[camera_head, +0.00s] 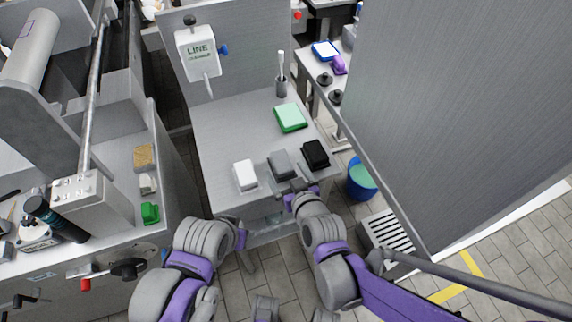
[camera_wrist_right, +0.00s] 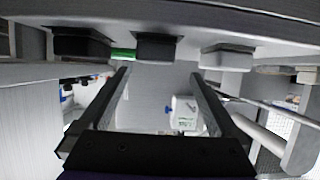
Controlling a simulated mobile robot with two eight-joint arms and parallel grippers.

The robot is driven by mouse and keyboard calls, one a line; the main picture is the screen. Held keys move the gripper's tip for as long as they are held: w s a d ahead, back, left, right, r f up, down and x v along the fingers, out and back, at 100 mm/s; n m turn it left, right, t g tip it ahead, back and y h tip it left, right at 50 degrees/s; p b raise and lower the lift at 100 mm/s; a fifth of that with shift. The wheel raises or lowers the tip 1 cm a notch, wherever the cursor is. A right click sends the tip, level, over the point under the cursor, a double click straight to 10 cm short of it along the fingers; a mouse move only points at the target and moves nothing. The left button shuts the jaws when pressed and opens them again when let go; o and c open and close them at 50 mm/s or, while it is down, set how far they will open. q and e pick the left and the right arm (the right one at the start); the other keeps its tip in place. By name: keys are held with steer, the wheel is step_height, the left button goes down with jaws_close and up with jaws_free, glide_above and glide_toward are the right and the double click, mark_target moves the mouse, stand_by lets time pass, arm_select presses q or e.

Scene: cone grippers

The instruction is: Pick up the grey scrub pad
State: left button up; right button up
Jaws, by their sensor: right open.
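The grey scrub pad (camera_head: 281,164) lies near the front edge of the small grey table (camera_head: 222,130), between a white pad (camera_head: 245,175) and a black pad (camera_head: 315,154). My right gripper (camera_head: 295,187) is at the table's front edge, just short of the grey pad. In the right wrist view, which looks upside down, the grey pad (camera_wrist_right: 157,46) shows beyond the spread, empty fingers (camera_wrist_right: 160,75), roughly centred between them. My left gripper (camera_head: 241,238) is low in front of the table; its fingers are too small to judge.
A green pad (camera_head: 290,118) lies farther back on the table, with a brush in a dark holder (camera_head: 281,87) behind it. A blue bin (camera_head: 361,180) stands on the floor to the right. A large grey panel (camera_head: 460,100) fills the right side. Machinery stands at the left.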

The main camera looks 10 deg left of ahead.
mark_target(281, 159)
steer(key=x, duration=0.7)
steer(key=shift+w+d, duration=0.2)
steer(key=shift+d, duration=0.05)
steer(key=shift+r, duration=0.15)
steer(key=c, duration=1.4)
